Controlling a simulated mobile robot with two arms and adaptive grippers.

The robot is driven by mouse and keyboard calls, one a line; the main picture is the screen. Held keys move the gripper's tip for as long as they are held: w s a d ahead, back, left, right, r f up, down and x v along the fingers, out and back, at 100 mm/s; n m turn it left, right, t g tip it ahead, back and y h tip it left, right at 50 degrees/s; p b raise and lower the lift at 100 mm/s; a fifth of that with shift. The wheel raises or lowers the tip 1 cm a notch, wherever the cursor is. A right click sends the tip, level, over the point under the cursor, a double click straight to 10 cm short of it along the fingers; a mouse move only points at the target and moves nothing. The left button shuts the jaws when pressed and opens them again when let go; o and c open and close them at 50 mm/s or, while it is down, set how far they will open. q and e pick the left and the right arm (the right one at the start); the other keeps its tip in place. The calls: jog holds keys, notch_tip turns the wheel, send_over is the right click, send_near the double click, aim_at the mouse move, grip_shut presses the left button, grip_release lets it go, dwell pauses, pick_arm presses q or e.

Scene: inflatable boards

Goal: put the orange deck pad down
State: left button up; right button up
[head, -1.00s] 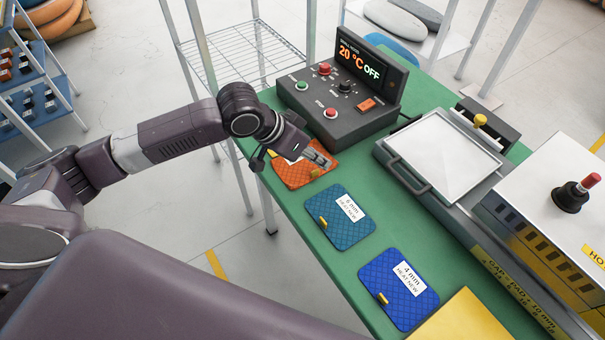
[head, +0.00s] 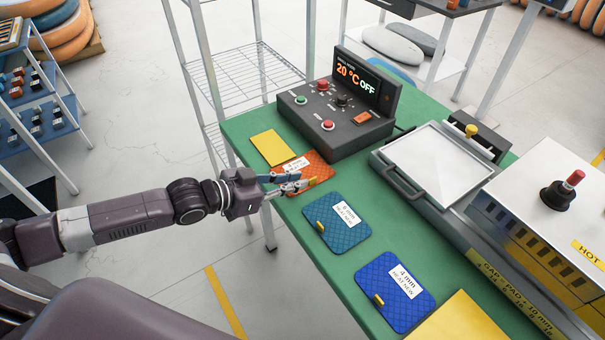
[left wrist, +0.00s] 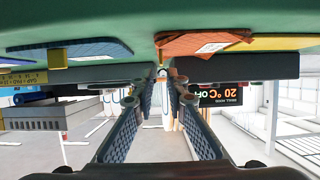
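The orange deck pad (head: 318,165) lies flat on the green table (head: 240,128), near its left edge and in front of the control box. Its white label shows. My left gripper (head: 304,183) is at the pad's near edge, its fingers covering part of it in the head view. In the left wrist view the pad (left wrist: 205,43) shows just beyond the fingertips (left wrist: 165,78), against the table. The fingers are apart with a gap between them. A small pale piece shows near the gap; I cannot tell if it is the pad's tab. My right gripper is not in view.
A yellow sheet (head: 270,148) lies beyond the orange pad. A teal pad (head: 345,239) and a blue pad (head: 398,311) lie nearer. The control box (head: 345,125) reads 20 °C OFF. A press with a pale plate (head: 440,165) stands to the right.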

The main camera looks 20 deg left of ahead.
aim_at(310, 180)
pick_arm(q)
jog(key=x, duration=0.3)
jog(key=f+x, duration=0.1)
jog(key=x, duration=0.1)
jog(key=shift+w+f+p, duration=0.1)
jog(key=shift+w+p, duration=0.15)
jog(key=shift+p, duration=0.1)
grip_shut()
